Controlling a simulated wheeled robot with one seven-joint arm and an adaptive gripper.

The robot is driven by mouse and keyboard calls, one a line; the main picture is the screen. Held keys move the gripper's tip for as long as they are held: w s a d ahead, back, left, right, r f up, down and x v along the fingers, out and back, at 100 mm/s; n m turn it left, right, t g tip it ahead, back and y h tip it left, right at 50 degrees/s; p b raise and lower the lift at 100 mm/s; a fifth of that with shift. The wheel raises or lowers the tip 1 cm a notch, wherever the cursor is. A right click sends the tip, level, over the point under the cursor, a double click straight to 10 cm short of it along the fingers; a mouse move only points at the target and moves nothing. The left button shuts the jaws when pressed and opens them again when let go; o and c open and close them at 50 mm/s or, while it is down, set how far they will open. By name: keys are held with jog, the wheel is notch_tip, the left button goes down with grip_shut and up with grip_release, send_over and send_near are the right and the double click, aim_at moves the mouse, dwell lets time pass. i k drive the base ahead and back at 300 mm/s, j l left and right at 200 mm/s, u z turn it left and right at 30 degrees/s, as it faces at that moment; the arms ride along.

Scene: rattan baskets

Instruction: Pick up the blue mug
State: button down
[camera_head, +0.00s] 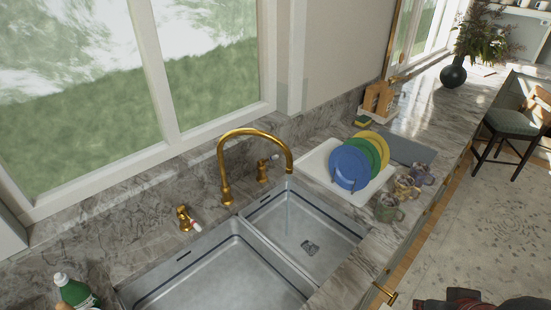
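Several small patterned mugs stand close together on the counter, right of the dish rack. The rearmost mug (421,174) looks bluish-grey and is the nearest to blue, but it is too small to be sure. The middle mug (406,187) looks yellowish-brown. The front mug (387,208) looks greenish-grey and stands near the counter's front edge. A dark shape with red parts shows at the bottom right edge and may be part of my arm. I see no gripper fingers, and nothing touches the mugs.
A white dish rack (318,166) holds blue, green and yellow plates just left of the mugs. The double sink (225,268) with a gold faucet (223,165) lies further left. A grey mat (407,149) lies behind the mugs. A chair (513,122) stands at right.

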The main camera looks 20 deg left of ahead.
aim_at(422, 177)
jog(key=i+l+u, duration=0.1)
jog(key=u, duration=0.3)
jog(key=i+l+u, duration=0.1)
jog(key=l+u, duration=0.15)
jog(key=u, duration=0.15)
jog(key=i+l+u, duration=0.15)
jog(key=l, duration=0.4)
jog(key=i+l+u, duration=0.15)
jog(key=l, duration=0.4)
jog(key=i+l+u, duration=0.15)
jog(key=l, duration=0.4)
jog(key=l+u, duration=0.15)
jog(key=l, duration=0.45)
jog(key=i+l, duration=0.1)
jog(key=l, duration=0.55)
jog(key=i+l, duration=0.1)
jog(key=l, duration=0.6)
jog(key=i+l, duration=0.1)
jog(key=l, duration=0.55)
